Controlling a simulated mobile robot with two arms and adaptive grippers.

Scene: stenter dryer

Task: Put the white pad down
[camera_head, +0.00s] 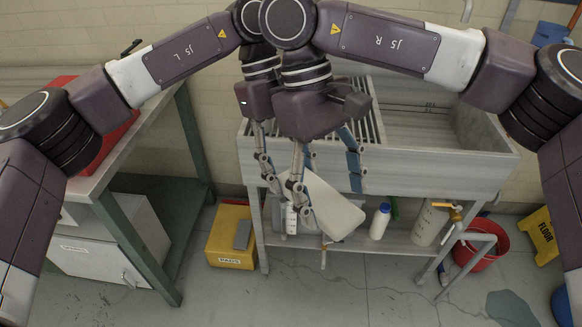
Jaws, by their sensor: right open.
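The white pad (335,208) is a flat, pale slab seen tilted below my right gripper, in front of the sink stand. My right gripper (328,192) is open, with one finger left of the pad's upper part and the other to its right. My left gripper (283,188) is close beside it on the left, partly hidden behind the right one. Its jaw state is unclear. I cannot tell whether either gripper touches the pad.
A steel sink stand (430,165) is behind, with a white bottle (380,221) and a jug (429,223) on its lower shelf. A yellow box (229,257) labelled PADS is on the floor. A workbench (115,165) is left; a red bucket (478,247) and yellow sign (541,236) are right.

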